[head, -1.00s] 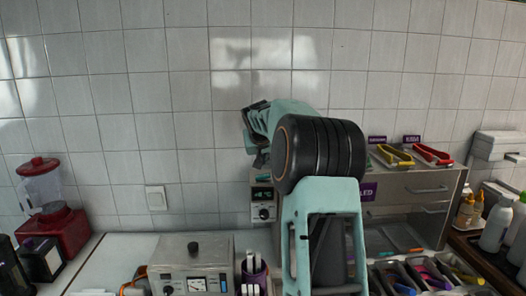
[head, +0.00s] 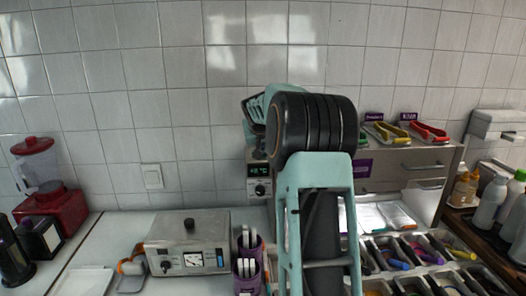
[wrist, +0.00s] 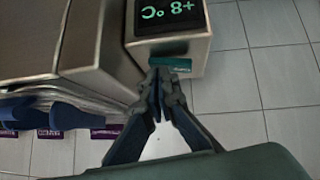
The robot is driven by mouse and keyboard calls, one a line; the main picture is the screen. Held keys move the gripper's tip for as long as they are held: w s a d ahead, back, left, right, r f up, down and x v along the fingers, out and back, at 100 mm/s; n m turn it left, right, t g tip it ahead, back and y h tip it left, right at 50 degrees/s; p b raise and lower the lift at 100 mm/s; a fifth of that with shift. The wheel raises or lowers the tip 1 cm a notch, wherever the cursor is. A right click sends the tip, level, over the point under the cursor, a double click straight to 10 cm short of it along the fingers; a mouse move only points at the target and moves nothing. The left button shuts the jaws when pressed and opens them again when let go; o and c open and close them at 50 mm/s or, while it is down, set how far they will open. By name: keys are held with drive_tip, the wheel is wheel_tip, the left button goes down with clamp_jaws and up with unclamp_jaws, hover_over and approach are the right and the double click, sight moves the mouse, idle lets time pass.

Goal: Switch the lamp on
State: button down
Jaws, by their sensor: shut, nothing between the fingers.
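The steel cabinet (head: 430,182) stands at the right, with a purple label (head: 362,168) on its front, partly behind my arm. The space below it is brightly lit, and white trays (head: 385,215) there shine; the lamp itself is hidden. A small control box (head: 259,188) with a green display and a round knob stands left of the cabinet; it shows upside down in the wrist view (wrist: 190,46). My gripper (wrist: 158,84) is shut and empty, its tips close to the box's teal label (wrist: 171,65). I cannot tell if they touch. My arm hides the gripper in the head view.
Yellow tongs (head: 388,131) and red tongs (head: 428,131) lie on the cabinet. A steel heater box (head: 188,255) and a purple cup (head: 248,268) stand in front. Topping bins (head: 425,250) fill the right. A red blender (head: 48,205) stands far left.

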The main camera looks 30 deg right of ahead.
drive_tip(key=shift+s+d+f, duration=0.25)
drive_tip(key=shift+s+f, duration=0.05)
drive_tip(key=shift+f, duration=0.3)
drive_tip(key=shift+s+f, duration=0.1)
drive_tip(key=shift+f, duration=0.05)
drive_tip(key=shift+a, duration=0.1)
drive_tip(key=shift+w+a, duration=0.35)
drive_tip(key=shift+a, duration=0.2)
drive_tip(key=shift+s+a+r, duration=0.15)
drive_tip(key=shift+a+r, duration=0.1)
drive_tip(key=shift+r, duration=0.25)
drive_tip(key=d+v, duration=0.1)
drive_tip(key=v, duration=1)
drive_tip(key=shift+r, duration=0.55)
drive_tip(key=shift+s+a+b, duration=0.1)
drive_tip(key=shift+s+b, duration=0.1)
drive_tip(key=shift+b, duration=0.15)
